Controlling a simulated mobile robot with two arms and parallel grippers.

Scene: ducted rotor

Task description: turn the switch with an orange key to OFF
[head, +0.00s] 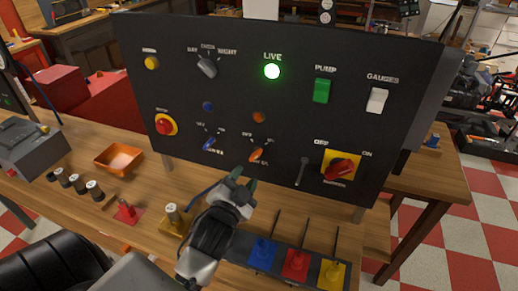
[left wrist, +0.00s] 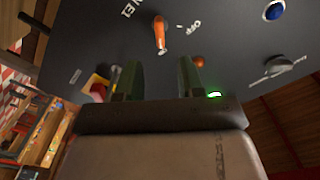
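The switch with the orange key (head: 256,154) is on the lower middle of the black panel, under a round orange lamp (head: 259,117). Its key is tilted in the head view. In the left wrist view the orange key (left wrist: 160,36) lies beyond the fingertips, beside an OFF label that appears inverted. My left gripper (head: 244,179) is just below the key in the head view. Its two dark green fingers (left wrist: 162,68) are apart with nothing between them, and the key looks clear of them. My right gripper is in neither view.
A blue-key switch (head: 209,144) is left of the orange one; a grey lever (head: 302,171) and red rotary switch (head: 340,169) are right. A green LIVE lamp (head: 272,71) is lit. Blue, red and yellow bases (head: 295,264) with rods stand below. An orange tray (head: 119,159) sits left.

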